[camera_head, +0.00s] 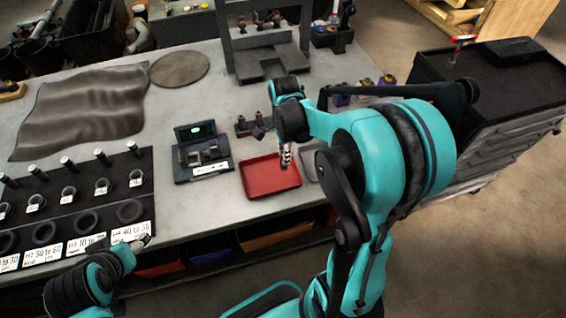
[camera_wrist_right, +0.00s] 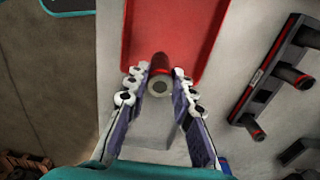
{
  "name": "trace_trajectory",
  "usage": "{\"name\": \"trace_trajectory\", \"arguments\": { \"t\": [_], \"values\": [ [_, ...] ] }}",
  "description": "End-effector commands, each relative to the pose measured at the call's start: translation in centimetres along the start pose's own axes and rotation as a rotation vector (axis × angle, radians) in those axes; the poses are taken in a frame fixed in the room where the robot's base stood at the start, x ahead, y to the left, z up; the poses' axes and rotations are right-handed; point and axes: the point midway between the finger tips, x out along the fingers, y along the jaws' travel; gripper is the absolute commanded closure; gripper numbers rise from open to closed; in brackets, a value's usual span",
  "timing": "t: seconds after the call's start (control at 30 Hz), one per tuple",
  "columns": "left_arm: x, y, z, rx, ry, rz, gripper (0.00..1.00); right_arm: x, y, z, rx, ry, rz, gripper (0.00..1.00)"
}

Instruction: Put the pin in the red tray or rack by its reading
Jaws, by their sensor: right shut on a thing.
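The red tray (camera_head: 270,178) lies on the bench in the middle of the head view; it fills the top of the right wrist view (camera_wrist_right: 205,25). In the right wrist view this gripper (camera_wrist_right: 160,92) is shut on a grey pin (camera_wrist_right: 160,85), one round end facing the camera. The black rack (camera_head: 75,200) at the left has several rings, pins and white range labels. A dark gauge (camera_head: 200,152) with a green-lit display stands left of the tray; its reading is too small to read. My left gripper (camera_head: 142,242) is by the rack's near right corner.
A small black holder with dark pins (camera_wrist_right: 275,80) stands beside the tray. A grey press frame (camera_head: 262,50) is at the back. A black tool cabinet (camera_head: 490,90) stands right.

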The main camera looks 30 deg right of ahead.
Motion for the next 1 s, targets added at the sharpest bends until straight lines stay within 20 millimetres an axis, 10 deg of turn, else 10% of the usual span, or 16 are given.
{"name": "trace_trajectory", "arguments": {
  "t": [0.83,0.9,1.0],
  "values": [
    [1.6,0.0,1.1,0.0,0.0,0.0,0.35,5.0,-0.9,0.2,-0.001,0.0,0.0,1.0],
    [1.6,0.0,1.1,0.0,0.0,0.0,0.35,4.9,-0.9,0.2,-0.001,0.0,0.0,0.64],
    [1.5,0.0,1.1,0.0,0.0,0.0,0.35,4.9,-0.9,0.2,-0.001,0.0,0.0,0.56]
  ]
}}
